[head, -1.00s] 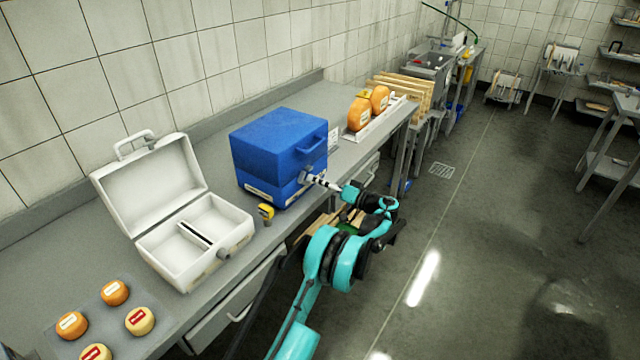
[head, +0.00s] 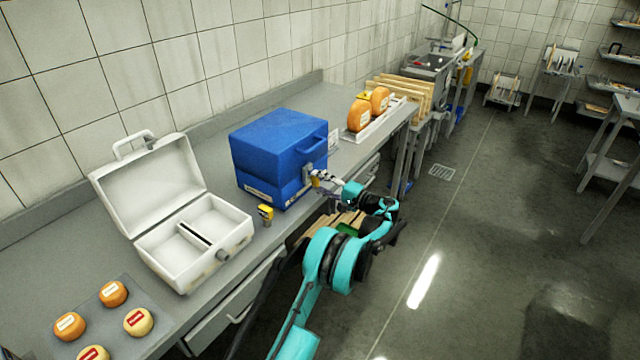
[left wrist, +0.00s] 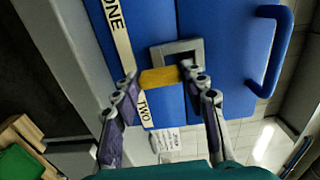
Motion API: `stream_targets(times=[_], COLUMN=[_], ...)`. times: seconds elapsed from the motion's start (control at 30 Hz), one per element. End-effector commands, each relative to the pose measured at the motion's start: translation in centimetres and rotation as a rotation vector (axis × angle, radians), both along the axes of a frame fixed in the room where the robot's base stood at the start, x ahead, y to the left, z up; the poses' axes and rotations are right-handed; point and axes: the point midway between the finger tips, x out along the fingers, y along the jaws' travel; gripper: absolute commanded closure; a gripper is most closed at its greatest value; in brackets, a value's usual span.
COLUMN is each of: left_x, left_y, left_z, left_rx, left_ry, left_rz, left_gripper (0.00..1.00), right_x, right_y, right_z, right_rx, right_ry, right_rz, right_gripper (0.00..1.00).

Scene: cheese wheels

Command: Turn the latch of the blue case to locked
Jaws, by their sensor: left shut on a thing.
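The blue case (head: 275,140) stands closed on the bench, its handle and latch side towards the floor area. My left gripper (head: 316,178) is at that side, at the latch. In the left wrist view the blue case front (left wrist: 225,40) fills the upper part, with a grey latch plate (left wrist: 160,54). The yellow latch (left wrist: 158,78) lies across between the fingertips of my left gripper (left wrist: 160,84), which is shut on it. White strips on the case read ONE and TWO. The latch is mostly hidden by the gripper in the head view. My right gripper is not in view.
An open white case (head: 190,255) stands left of the blue case. A small yellow-and-black item (head: 265,212) lies between them near the bench edge. Small cheeses (head: 113,293) lie front left; orange wheels (head: 359,114) stand in a rack behind. The floor (head: 480,240) at right is clear.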

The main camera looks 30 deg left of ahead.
Motion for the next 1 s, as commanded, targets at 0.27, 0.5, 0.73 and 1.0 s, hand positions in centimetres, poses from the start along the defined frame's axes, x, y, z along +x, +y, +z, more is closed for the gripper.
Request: stream_targets(times=[0.27, 0.5, 0.73, 1.0], left_x=[0.02, 0.02, 0.02, 0.01], left_y=[0.01, 0.01, 0.01, 0.0], left_z=[-0.01, -0.01, -0.01, -0.01], left_rx=[0.004, 0.005, 0.005, 0.005], left_ry=[0.055, 0.06, 0.059, 0.058], left_rz=[-0.001, -0.001, -0.001, 0.0], left_gripper=[0.86, 0.86, 0.42, 0.36], right_x=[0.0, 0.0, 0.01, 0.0], right_y=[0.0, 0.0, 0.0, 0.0], right_z=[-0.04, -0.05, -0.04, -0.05], right_rx=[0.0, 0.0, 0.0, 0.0], right_ry=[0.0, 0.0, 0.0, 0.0], right_rz=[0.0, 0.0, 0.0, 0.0], right_gripper=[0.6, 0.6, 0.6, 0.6])
